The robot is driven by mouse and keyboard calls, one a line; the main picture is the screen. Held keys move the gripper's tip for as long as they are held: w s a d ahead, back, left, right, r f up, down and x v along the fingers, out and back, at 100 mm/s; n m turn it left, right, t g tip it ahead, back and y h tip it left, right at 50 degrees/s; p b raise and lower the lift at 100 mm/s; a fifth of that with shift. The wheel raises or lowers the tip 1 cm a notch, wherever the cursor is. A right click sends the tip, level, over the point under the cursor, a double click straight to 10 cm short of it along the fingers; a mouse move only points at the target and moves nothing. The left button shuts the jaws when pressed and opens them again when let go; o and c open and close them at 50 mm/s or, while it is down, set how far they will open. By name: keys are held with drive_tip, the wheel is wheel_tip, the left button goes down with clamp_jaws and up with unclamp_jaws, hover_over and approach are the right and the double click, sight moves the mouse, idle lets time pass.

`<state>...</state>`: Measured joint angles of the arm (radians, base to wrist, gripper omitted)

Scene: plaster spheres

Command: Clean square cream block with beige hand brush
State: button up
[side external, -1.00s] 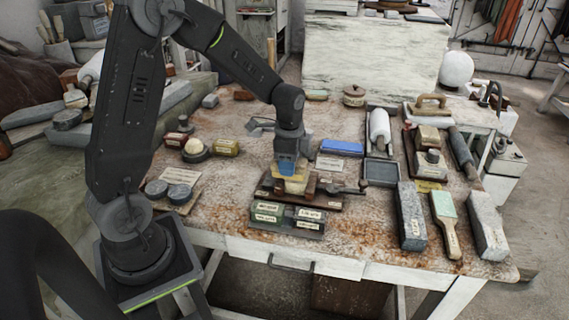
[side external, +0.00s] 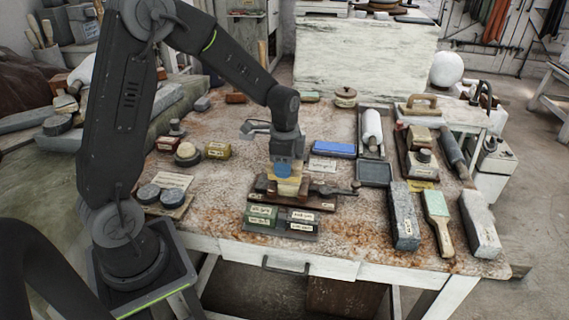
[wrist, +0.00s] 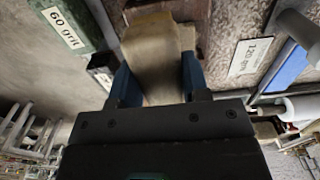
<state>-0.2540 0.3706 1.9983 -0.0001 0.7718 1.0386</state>
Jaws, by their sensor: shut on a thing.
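My gripper (side external: 284,172) is over the dark brown wooden fixture (side external: 262,186) near the front of the table. Its blue fingers are shut on a beige thing, which fits the beige hand brush (wrist: 153,55); in the wrist view it lies between the fingers. Its bristles cannot be made out. The square cream block seems to be the pale piece (side external: 288,188) in the fixture directly below my gripper. It is largely hidden by the held thing, and I cannot tell whether the two touch.
A grit block tray (side external: 283,221) stands just in front of the fixture. A blue block (side external: 334,149) lies behind it. Grey stone blocks (side external: 404,215) and a green-topped tool with a wooden handle (side external: 437,214) lie to the right. Round pots stand at left.

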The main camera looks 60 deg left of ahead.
drive_tip(key=shift+f, duration=0.55)
drive_tip(key=shift+w+d, duration=0.8)
drive_tip(key=shift+s+a, duration=1.6)
drive_tip(key=shift+w+d, duration=0.1)
drive_tip(key=shift+d, duration=0.05)
